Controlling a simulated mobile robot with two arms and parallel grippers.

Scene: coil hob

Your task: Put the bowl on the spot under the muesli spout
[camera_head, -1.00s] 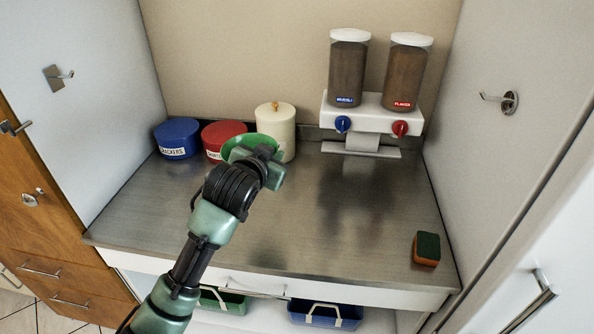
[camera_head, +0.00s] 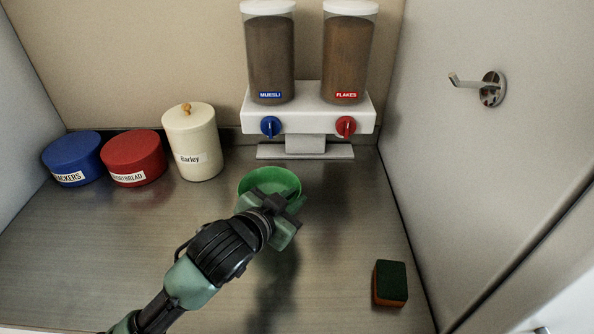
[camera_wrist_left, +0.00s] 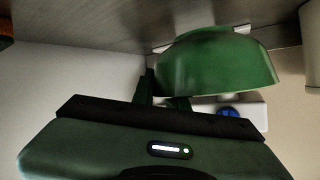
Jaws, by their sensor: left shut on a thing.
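The green bowl (camera_head: 268,181) is upright in the head view, in front of the dispenser. My left gripper (camera_head: 281,206) is shut on its near right side. The bowl also shows in the left wrist view (camera_wrist_left: 222,65), gripped by my left gripper (camera_wrist_left: 165,100). The bowl appears to be above the worktop. The muesli container (camera_head: 270,60) is the left one on the white dispenser (camera_head: 306,110), with a blue knob (camera_head: 270,126). The dispenser's foot plate (camera_head: 305,152) is behind the bowl. The spot under the muesli spout is not clearly visible. My right gripper is not in view.
The flakes container (camera_head: 348,60) with a red knob (camera_head: 345,126) is beside the muesli. Blue (camera_head: 74,158), red (camera_head: 134,158) and cream Barley (camera_head: 192,145) canisters stand at the left. A sponge (camera_head: 390,284) lies at the front right. The middle worktop (camera_head: 335,215) is bare.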

